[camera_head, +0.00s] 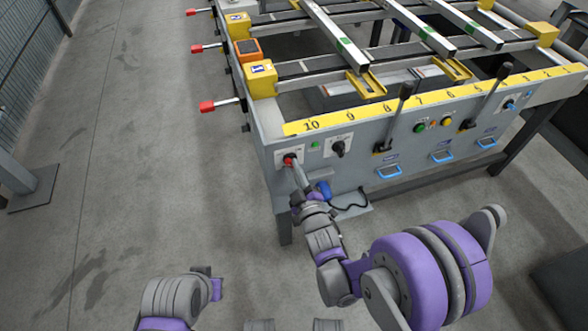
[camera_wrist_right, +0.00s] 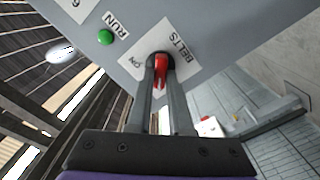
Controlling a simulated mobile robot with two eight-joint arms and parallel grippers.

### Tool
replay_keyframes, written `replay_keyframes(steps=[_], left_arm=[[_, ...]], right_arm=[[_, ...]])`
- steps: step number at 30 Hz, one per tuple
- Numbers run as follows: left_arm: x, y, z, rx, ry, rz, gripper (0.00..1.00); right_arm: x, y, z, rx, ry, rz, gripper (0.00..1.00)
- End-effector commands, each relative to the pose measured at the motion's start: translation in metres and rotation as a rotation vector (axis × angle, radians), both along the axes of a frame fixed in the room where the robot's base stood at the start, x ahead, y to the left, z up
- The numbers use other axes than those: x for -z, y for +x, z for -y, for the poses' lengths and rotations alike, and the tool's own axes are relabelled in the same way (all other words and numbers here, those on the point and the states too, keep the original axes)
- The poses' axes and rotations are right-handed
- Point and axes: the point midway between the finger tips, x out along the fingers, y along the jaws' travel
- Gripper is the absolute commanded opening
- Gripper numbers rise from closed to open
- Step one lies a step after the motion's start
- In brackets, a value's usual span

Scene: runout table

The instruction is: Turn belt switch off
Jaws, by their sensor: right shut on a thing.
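The belt switch is a red rotary handle (camera_wrist_right: 160,68) on a white plate (camera_wrist_right: 187,57) marked BELTS and ON in the right wrist view. In the head view the red switch (camera_head: 289,160) is at the left end of the grey front panel. My right gripper (camera_wrist_right: 160,72) is shut on the red handle, a finger on each side of it. In the head view my right gripper (camera_head: 296,168) reaches up to the switch, and its fingers partly cover it. My left arm shows at the bottom left of the head view, but its fingers do not show.
A green RUN lamp (camera_wrist_right: 106,37) sits beside the switch plate. A black knob (camera_head: 338,148) and black levers (camera_head: 393,118) are to the right on the panel. A yellow numbered strip (camera_head: 430,98) runs along the table edge.

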Motion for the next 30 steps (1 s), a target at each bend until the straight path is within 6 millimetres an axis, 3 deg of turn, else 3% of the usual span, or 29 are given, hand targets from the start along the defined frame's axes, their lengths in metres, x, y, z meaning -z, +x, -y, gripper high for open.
replay_keyframes(steps=[13,14,19,30], left_arm=[[-0.0002,-0.0001,0.0,0.0,0.0,0.0,0.0],[-0.0002,-0.0001,0.0,0.0,0.0,0.0,0.0],[-0.0002,-0.0001,0.0,0.0,0.0,0.0,0.0],[-0.0003,0.0,0.0,0.0,0.0,0.0,0.0]], right_arm=[[0.0006,-0.0001,0.0002,0.0,-0.014,0.003,0.0],[0.0006,-0.0001,0.0003,0.0,-0.014,0.003,0.2],[0.0004,-0.0001,0.0002,0.0,-0.012,0.002,0.49],[0.0003,-0.0059,0.0021,0.0,-0.01,0.003,0.49]])
